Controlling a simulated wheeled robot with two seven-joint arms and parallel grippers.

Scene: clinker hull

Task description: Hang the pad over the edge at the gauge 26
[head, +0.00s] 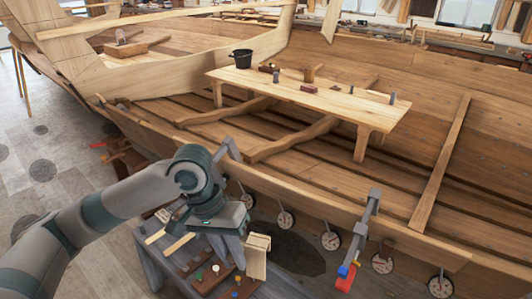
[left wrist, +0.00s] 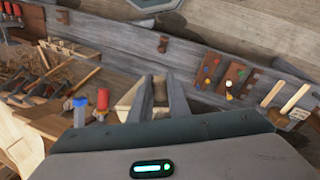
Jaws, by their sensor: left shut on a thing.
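My left gripper (head: 244,246) is shut on the pad (head: 257,262), a pale wooden piece. It holds the pad outside the hull's near edge, over the low bench. In the left wrist view the fingers (left wrist: 160,97) show with the pale pad (left wrist: 128,98) at their left side; part of it is hidden by my gripper body. My right gripper is out of view.
A grey clamp (head: 372,210) with red and blue ends sits over the hull edge (head: 340,207). Another grey clamp (head: 231,149) stands behind my wrist. The grey bench (head: 152,265) carries tools and coloured pegs.

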